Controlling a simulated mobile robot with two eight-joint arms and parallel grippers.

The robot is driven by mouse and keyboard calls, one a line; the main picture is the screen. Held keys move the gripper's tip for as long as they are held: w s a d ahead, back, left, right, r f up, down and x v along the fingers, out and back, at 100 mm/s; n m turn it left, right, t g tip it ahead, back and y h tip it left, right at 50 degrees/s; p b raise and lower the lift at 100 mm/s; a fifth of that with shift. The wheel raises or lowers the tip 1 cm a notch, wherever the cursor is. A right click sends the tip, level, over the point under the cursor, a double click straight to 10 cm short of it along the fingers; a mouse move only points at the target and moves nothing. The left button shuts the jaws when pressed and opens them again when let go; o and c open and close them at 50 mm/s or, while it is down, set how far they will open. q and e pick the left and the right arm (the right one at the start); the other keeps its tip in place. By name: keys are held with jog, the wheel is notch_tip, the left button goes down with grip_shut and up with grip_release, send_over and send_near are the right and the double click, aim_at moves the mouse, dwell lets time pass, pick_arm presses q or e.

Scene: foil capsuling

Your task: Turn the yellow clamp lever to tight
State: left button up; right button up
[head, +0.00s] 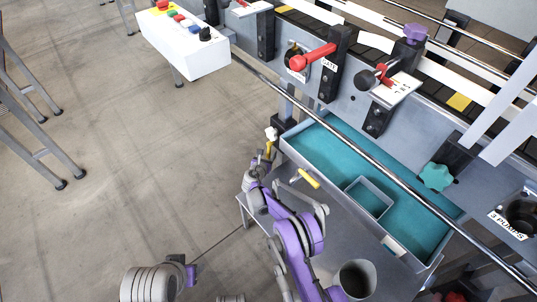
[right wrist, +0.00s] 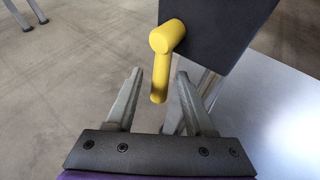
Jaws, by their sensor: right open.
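The yellow clamp lever (right wrist: 160,75) shows in the right wrist view, its round hub on a dark block (right wrist: 212,30) and its handle hanging down. In the head view the lever (head: 268,150) is small, near the left end of the teal-lined tray. My right gripper (right wrist: 159,90) is open, with one finger on each side of the handle in the picture. I see no clear contact, and depth between fingers and handle is hard to tell. In the head view my right gripper (head: 262,163) is at the lever, partly hidden by its own arm. My left gripper is not in view.
The teal-lined tray (head: 325,148) and a chrome rail (head: 350,155) run along the machine front. A second yellow handle (head: 309,178) lies near the arm. A grey cup (head: 357,279) stands on the metal shelf (head: 335,228).

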jog(key=shift+w+d+f, duration=0.1)
jog(key=shift+w, duration=0.15)
grip_shut()
dwell(1.4)
